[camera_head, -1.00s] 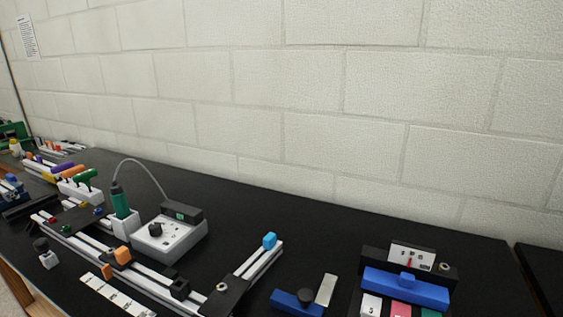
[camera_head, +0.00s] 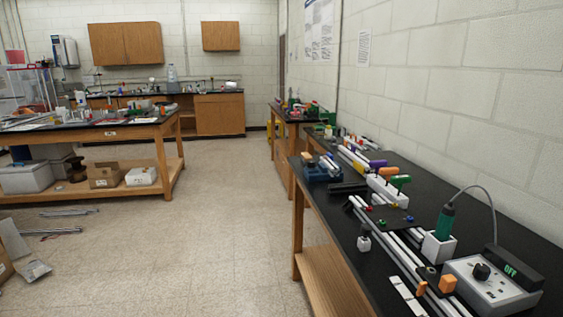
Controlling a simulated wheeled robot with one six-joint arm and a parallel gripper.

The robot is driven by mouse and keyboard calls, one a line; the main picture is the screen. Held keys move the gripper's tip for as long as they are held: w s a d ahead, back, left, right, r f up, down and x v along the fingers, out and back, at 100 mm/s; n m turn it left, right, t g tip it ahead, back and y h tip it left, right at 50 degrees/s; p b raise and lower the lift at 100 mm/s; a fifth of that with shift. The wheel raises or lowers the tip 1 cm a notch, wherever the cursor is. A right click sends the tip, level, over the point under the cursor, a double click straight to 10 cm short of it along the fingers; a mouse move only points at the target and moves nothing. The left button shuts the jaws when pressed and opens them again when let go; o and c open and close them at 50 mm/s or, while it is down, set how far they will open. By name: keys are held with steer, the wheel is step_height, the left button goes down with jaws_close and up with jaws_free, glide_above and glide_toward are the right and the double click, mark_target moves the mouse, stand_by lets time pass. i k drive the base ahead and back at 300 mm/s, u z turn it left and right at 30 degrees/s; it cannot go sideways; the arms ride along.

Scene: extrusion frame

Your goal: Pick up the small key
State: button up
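I cannot pick out a small key in the current head view; the small parts on the right bench (camera_head: 330,225) are too small to tell apart. Aluminium extrusion rails (camera_head: 400,255) lie on that bench, with a dark plate (camera_head: 388,219) holding small coloured knobs across them. A white block (camera_head: 385,190) behind them holds tools with coloured handles, one a green T-handle (camera_head: 401,180). A small white piece with a dark top (camera_head: 363,243) stands left of the rails. My gripper is not in view.
Open floor (camera_head: 220,230) runs between this bench and a cluttered left table (camera_head: 95,130). Metal bars (camera_head: 68,212) lie on the floor. Cabinets (camera_head: 220,114) stand at the back.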

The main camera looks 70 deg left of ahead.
mark_target(378, 164)
steer(key=u, duration=2.25)
steer(key=i, duration=1.2)
steer(key=u, duration=0.55)
steer(key=i, duration=1.35)
steer(key=z, duration=0.95)
steer(key=i, duration=1)
steer(key=z, duration=0.6)
